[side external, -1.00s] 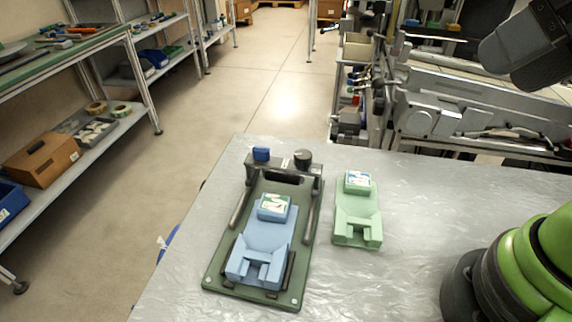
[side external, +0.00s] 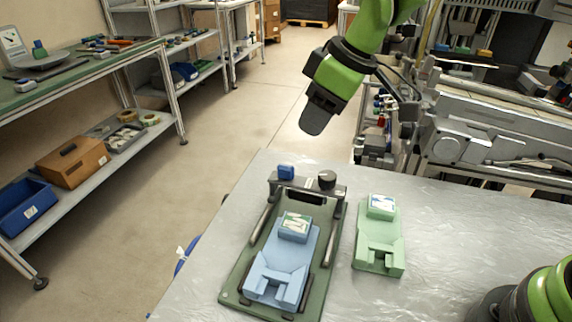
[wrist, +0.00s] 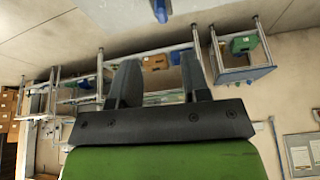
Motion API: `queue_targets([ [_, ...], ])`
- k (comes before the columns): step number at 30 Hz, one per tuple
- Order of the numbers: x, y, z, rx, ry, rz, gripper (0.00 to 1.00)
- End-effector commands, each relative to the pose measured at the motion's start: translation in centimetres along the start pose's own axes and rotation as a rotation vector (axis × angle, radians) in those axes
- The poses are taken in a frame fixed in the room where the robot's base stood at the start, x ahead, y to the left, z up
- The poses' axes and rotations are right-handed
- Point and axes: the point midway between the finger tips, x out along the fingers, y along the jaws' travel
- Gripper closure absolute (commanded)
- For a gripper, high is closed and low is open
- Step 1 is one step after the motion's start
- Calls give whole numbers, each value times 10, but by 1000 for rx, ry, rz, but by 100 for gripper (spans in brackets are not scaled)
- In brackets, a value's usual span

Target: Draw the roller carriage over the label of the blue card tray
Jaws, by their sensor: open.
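The blue card tray (side external: 280,266) lies on a dark green base plate (side external: 236,298) between two dark rails. Its label (side external: 295,225), white and green with a dark mark, faces up at the tray's far end. The roller carriage (side external: 306,190) is a dark bar across the plate's far end, beyond the label, with a blue knob (side external: 286,172) and a black knob (side external: 327,180) on top. My gripper (side external: 315,118) is in the air above and beyond the carriage, touching nothing. In the wrist view its two fingers (wrist: 160,82) are apart and empty.
A green card tray (side external: 380,240) with its own label lies right of the base plate on the grey table (side external: 455,235). Table to its right is mostly clear. Shelving (side external: 100,145) stands at left across the floor, and grey machinery (side external: 470,140) at back right.

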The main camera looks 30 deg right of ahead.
Motion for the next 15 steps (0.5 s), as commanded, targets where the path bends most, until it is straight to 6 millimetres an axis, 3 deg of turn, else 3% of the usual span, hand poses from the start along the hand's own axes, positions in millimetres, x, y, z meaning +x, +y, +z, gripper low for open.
queue_targets([
  [1, 12, -1, -1, -29, -10, -8, 57],
  [8, 36, -2, -3, -74, -19, -16, 57],
  [15, 78, -3, -1, -72, -23, -18, 57],
])
